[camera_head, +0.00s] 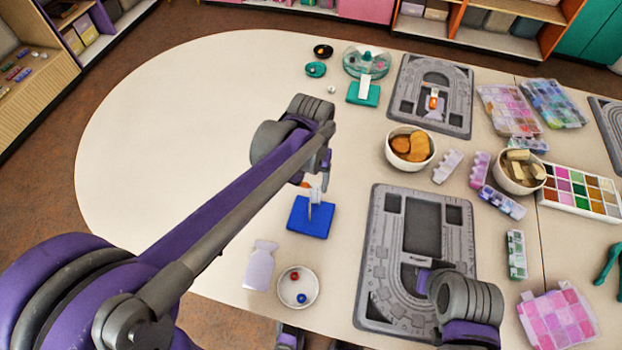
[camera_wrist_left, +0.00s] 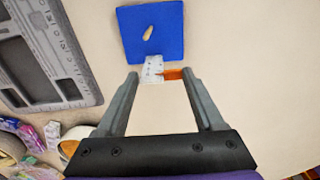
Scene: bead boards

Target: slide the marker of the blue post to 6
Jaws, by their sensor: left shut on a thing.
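The blue post stands on a square blue base (camera_head: 306,224), with a pale scale plate (camera_head: 313,194) rising from it. In the left wrist view, the blue base (camera_wrist_left: 132,22), the dotted pale plate (camera_wrist_left: 153,69) and the orange marker (camera_wrist_left: 173,74) show between the fingers. My left gripper (camera_head: 315,182) is at the plate above the base; its fingers (camera_wrist_left: 160,75) are shut on the orange marker. The marker (camera_head: 305,184) shows only in part in the head view. The scale's numbers are too small to read. My right gripper (camera_head: 424,279) is over the near bead board, its fingers unclear.
A green post (camera_head: 364,94) with its own plate stands further back. Bead boards (camera_head: 376,290) (camera_head: 466,110), bowls (camera_head: 388,148) and bead boxes (camera_head: 556,318) fill the right side. A small bowl (camera_head: 314,298) with red and blue beads is near. The table's left is clear.

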